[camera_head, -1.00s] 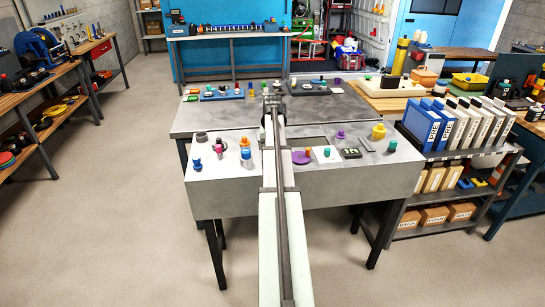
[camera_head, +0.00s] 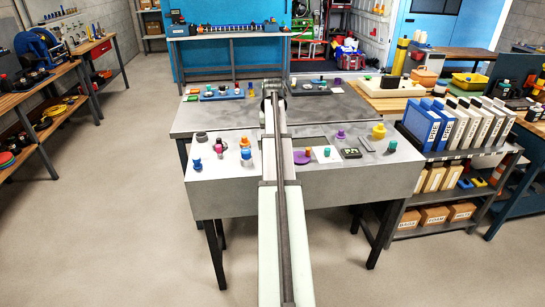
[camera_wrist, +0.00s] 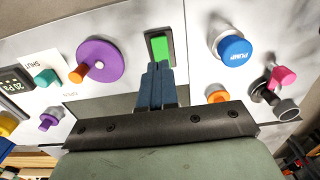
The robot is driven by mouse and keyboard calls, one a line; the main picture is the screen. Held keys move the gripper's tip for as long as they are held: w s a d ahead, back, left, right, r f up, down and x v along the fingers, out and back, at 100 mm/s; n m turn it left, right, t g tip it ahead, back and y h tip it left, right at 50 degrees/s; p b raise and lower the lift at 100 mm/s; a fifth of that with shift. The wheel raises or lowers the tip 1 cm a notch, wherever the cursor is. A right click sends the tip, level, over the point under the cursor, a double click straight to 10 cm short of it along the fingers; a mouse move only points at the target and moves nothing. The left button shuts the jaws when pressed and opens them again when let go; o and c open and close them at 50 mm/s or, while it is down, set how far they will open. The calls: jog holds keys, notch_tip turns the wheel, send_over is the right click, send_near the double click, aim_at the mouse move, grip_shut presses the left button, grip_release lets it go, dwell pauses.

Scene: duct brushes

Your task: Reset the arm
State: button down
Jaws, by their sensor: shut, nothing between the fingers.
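My gripper (camera_wrist: 158,68) shows in the wrist view with its dark blue fingers shut and empty. Its tips point at the lower end of a green rocker (camera_wrist: 159,46) in a dark frame; I cannot tell whether they touch it. In the head view my arm (camera_head: 280,200) reaches out over the grey control console (camera_head: 225,205), and the fingers are hidden.
Around the fingers are a blue PUMP button (camera_wrist: 234,49), a pink knob (camera_wrist: 283,76), a purple disc (camera_wrist: 98,58) with an orange handle and a teal knob (camera_wrist: 46,78). Blue and white binders (camera_head: 425,122) stand on the right shelf. The floor at left is clear.

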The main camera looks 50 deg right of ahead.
jog(key=shift+r, duration=0.35)
dwell(0.3)
jog(key=w+a+f+m+t+y, duration=0.15)
jog(key=a+f, duration=0.25)
jog(key=a, duration=0.5)
jog(key=w+a+f+m+t, duration=0.2)
jog(key=a+f+m, duration=0.15)
jog(key=a, duration=0.55)
jog(key=s+a+f+n+g+y, duration=0.1)
jog(key=a+f+n+g, duration=0.1)
jog(key=a+f, duration=0.95)
jog(key=s+a+f+n+g, duration=0.1)
jog(key=a+f+n+g, duration=0.15)
jog(key=a+f, duration=0.9)
jog(key=s+a+f+n+g, duration=0.1)
jog(key=s+a+f+n, duration=0.35)
jog(key=f, duration=0.65)
jog(key=s+a+f+n+g, duration=0.1)
jog(key=s+a+f, duration=0.3)
jog(key=s, duration=0.4)
jog(key=s+a+f+n+g+h, duration=0.1)
jog(key=s+a+f, duration=0.3)
jog(key=s, duration=0.5)
jog(key=s+a+f+n+g+h, duration=0.1)
jog(key=s+a+f+n+g, duration=0.1)
jog(key=s+a, duration=0.4)
notch_tip(320, 180, down, 3)
jog(key=shift+s+r+n+g, duration=0.2)
jog(key=shift+s+n+g, duration=0.25)
jog(key=shift+s, duration=0.75)
